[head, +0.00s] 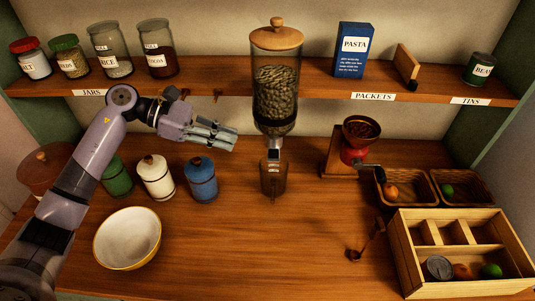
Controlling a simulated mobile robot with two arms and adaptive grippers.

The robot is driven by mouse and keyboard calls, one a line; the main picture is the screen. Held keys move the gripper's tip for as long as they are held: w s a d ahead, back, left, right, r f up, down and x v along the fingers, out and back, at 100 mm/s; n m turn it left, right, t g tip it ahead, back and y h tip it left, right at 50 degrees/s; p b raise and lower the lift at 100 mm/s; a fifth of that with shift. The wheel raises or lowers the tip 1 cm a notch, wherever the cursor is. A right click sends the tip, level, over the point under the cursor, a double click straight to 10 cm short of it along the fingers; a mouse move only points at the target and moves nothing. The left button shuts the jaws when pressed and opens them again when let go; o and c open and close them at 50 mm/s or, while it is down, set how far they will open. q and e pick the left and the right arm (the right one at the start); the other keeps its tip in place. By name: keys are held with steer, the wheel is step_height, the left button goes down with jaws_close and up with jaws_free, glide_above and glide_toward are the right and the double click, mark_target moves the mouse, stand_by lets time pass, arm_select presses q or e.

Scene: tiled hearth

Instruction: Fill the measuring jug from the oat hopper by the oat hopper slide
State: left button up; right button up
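The oat hopper (275,95) is a clear vessel with a wooden lid, mounted at the middle of the shelf and filled with pale flakes. Its slide and outlet (274,146) hang below the shelf. A small see-through measuring jug (273,180) stands on the counter directly under the outlet. Its contents are too dark to tell. My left gripper (229,139) is in the air to the left of the outlet, pointing right towards it and apart from it. Nothing shows between its fingers, and their gap is unclear. My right gripper is not in view.
White (156,180) and blue (201,181) canisters and a yellow-rimmed bowl (128,238) stand on the left. A red grinder (355,150), baskets (403,202) and a divided wooden crate (404,262) are on the right. The counter's front middle is clear.

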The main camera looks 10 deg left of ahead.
mark_target(271, 150)
arm_select(q)
steer(key=shift+p+x, duration=1.3)
steer(key=shift+x, duration=3.7)
steer(key=shift+d+f+b, duration=0.15)
steer(key=shift+d+b, duration=0.15)
steer(key=shift+b, duration=0.3)
steer(key=shift+c, duration=0.3)
jaws_close()
